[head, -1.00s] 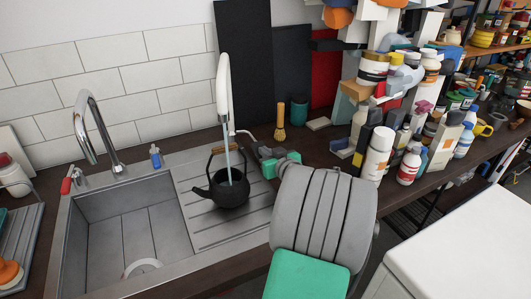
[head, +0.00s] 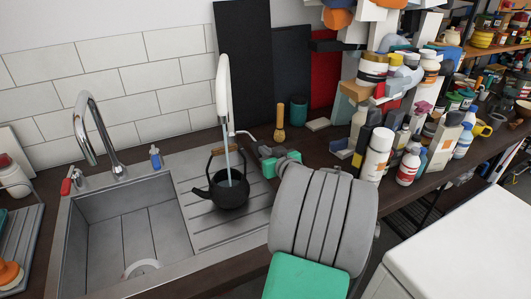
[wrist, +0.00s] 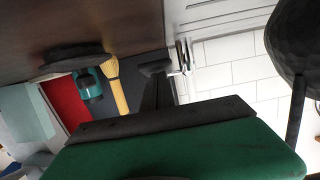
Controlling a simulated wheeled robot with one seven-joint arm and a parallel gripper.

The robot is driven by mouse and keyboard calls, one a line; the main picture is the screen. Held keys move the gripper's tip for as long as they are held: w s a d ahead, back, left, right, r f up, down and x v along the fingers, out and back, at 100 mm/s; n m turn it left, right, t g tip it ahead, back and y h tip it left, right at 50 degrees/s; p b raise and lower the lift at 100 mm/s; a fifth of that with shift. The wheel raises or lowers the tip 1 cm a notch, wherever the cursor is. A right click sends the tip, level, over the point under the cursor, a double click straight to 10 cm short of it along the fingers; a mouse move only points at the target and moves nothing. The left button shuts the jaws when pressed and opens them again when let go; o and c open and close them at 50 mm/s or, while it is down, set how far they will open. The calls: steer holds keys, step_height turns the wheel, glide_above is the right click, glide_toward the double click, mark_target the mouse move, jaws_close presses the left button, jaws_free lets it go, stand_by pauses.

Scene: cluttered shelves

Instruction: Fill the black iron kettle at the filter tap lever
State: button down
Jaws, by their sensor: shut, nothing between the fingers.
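The black iron kettle (head: 229,192) stands upright on the ribbed drainboard, its spout to the left and its wooden-topped handle raised. The white filter tap (head: 223,88) rises behind it, and a pale blue stream (head: 228,165) runs from the tap down into the kettle. The thin tap lever (head: 244,133) sticks out to the right. My gripper (head: 257,147) is shut and empty beside the lever's end; contact cannot be told. In the wrist view, the dark fingertips (wrist: 155,68) are close to the lever (wrist: 181,57), and part of the kettle (wrist: 300,40) shows at right.
The steel sink (head: 125,235) with a chrome faucet (head: 88,120) lies left of the drainboard. A wooden brush (head: 280,125) and a teal cup (head: 299,112) stand behind my gripper. Crowded bottles and jars (head: 380,150) fill the counter to the right.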

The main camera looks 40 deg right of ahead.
steer(key=v, duration=0.7)
steer(key=f+v, duration=0.1)
steer(key=v, duration=0.3)
steer(key=shift+s+b, duration=0.2)
steer(key=shift+b, duration=0.15)
